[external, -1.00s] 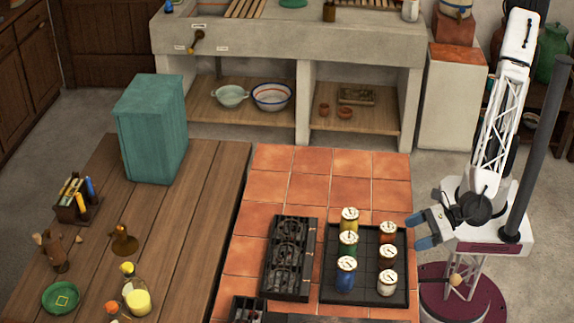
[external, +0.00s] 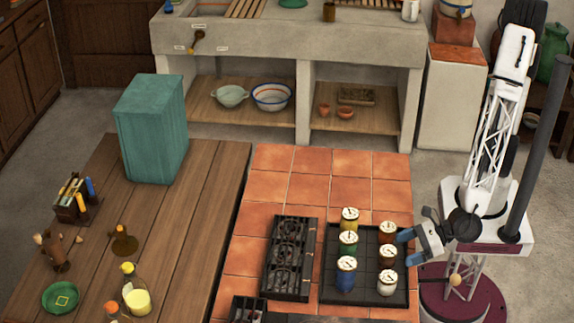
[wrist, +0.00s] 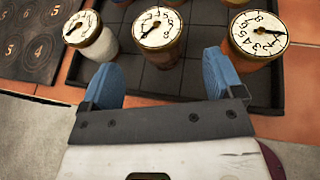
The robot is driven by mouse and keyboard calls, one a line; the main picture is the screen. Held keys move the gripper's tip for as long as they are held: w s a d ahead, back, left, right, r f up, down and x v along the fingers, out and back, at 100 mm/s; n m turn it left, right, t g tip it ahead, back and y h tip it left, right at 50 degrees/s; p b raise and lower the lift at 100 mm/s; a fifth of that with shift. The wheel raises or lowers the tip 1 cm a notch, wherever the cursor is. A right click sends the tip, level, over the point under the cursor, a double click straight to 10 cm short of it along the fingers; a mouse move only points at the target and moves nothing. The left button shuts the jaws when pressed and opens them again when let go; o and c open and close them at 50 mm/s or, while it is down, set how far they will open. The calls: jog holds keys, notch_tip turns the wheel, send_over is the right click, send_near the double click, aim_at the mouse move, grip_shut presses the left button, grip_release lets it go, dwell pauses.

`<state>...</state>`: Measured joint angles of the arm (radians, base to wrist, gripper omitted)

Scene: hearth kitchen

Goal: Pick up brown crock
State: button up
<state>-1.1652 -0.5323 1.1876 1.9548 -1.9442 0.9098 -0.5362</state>
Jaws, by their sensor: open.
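The brown crock (external: 388,257) stands upright in the middle of the right column of jars on a black tray (external: 368,297), with a pale numbered lid. In the wrist view the brown crock (wrist: 165,53) is at top centre, just beyond and between my fingertips. My gripper (external: 408,247) is at the tray's right edge, beside the crock. In the wrist view my gripper (wrist: 162,76) is open with its blue fingers apart and nothing between them.
A white crock (external: 387,284) and a reddish crock (external: 388,234) flank the brown one closely. Yellow (external: 350,222), green (external: 347,246) and blue (external: 345,280) crocks form the left column. A dark rack (external: 290,260) lies left of the tray.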

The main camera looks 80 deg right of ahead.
aim_at(389, 254)
jog(key=shift+w+a+f, duration=0.1)
jog(key=shift+w+f, duration=0.05)
jog(key=shift+w, duration=0.2)
jog(key=shift+w, duration=0.1)
jog(key=shift+x, duration=2.5)
jog(key=c, duration=1.2)
jog(key=shift+o, duration=0.2)
jog(key=shift+r, duration=0.35)
jog(key=shift+r, duration=4.85)
